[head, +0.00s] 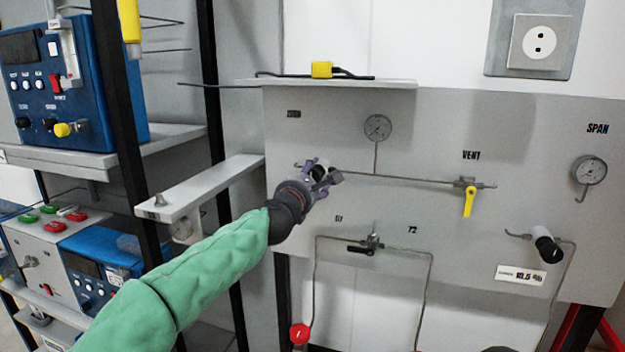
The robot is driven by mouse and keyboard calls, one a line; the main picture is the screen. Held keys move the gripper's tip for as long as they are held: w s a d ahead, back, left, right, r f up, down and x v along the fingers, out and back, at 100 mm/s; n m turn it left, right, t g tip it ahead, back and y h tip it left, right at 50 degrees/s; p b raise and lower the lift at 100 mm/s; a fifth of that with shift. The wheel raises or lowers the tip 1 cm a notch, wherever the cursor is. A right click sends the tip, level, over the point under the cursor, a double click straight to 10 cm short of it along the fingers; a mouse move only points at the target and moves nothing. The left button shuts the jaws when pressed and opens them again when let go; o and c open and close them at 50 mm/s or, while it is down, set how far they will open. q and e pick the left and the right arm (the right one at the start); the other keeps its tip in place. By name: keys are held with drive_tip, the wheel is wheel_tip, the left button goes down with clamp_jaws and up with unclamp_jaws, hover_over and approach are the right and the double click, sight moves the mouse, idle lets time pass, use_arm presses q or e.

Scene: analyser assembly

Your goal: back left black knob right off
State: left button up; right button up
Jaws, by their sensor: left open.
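A grey panel (450,130) stands ahead of me. A dark knob (319,170) sits on its left part, under a label that my view shows only small, at the left end of a thin metal pipe. My left gripper (325,176), on the green-sleeved arm, is open at this knob, with its fingers around or just in front of it. The gripper partly hides the knob, and I cannot tell whether they touch. A second black knob with a white collar (547,248) is on the panel's right part. My right gripper is not in view.
A yellow valve handle (469,201) hangs under VENT. A black-handled valve (361,249) sits lower on the panel. A shelf arm (200,188) and a rack post (125,130) stand left, close to my left arm.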

use_arm(q)
drive_tip(key=shift+s+a, duration=0.1)
drive_tip(key=v, duration=1.1)
drive_tip(key=shift+s, duration=0.35)
drive_tip(key=shift+a, duration=0.1)
